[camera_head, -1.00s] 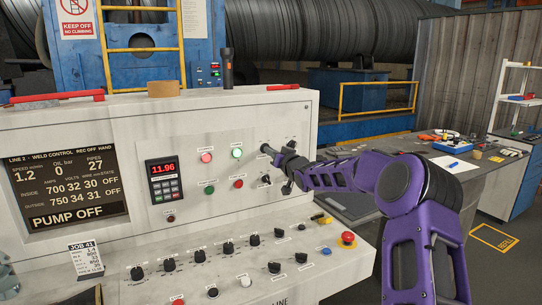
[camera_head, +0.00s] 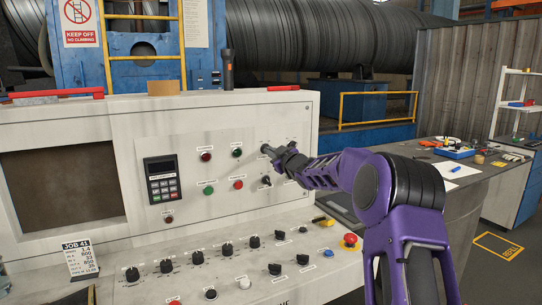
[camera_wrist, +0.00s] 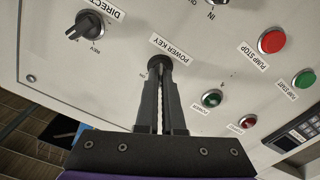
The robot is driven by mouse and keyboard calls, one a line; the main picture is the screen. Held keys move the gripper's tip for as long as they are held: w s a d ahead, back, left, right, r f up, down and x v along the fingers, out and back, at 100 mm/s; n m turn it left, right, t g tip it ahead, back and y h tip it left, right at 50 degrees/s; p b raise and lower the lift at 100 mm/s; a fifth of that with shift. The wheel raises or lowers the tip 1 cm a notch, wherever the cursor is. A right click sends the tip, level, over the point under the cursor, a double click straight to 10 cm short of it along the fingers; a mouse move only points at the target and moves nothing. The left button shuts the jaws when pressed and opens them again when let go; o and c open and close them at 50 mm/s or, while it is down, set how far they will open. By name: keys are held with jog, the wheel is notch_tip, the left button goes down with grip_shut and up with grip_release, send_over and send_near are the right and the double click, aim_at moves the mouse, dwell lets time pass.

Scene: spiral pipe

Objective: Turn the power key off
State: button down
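The power key (camera_wrist: 159,61) is on the pale control panel, beside its "POWER KEY" label (camera_wrist: 172,47) in the wrist view. Only its dark round seat shows; the key is hidden between my fingertips. My gripper (camera_wrist: 159,72) has both fingers close together on it, with a thin gap along their length. In the head view my gripper (camera_head: 270,151) reaches the panel from the right, and the key cannot be made out. The display screen (camera_head: 62,188) is blank and dark. The keypad readout (camera_head: 160,167) is dark, and the upper lamps (camera_head: 206,156) look unlit.
A direction selector (camera_wrist: 88,26) and pump stop (camera_wrist: 272,40) and pump start (camera_wrist: 304,78) buttons flank the key. Knobs line the sloping desk below, with a red emergency button (camera_head: 350,240) at its right end. A cluttered workbench (camera_head: 480,179) stands right.

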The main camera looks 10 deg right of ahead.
jog(key=shift+n, duration=0.3)
jog(key=c, duration=1)
grip_release()
jog(key=shift+c, duration=0.2)
jog(key=shift+s, duration=0.1)
jog(key=v, duration=1.7)
jog(key=shift+s+r, duration=0.1)
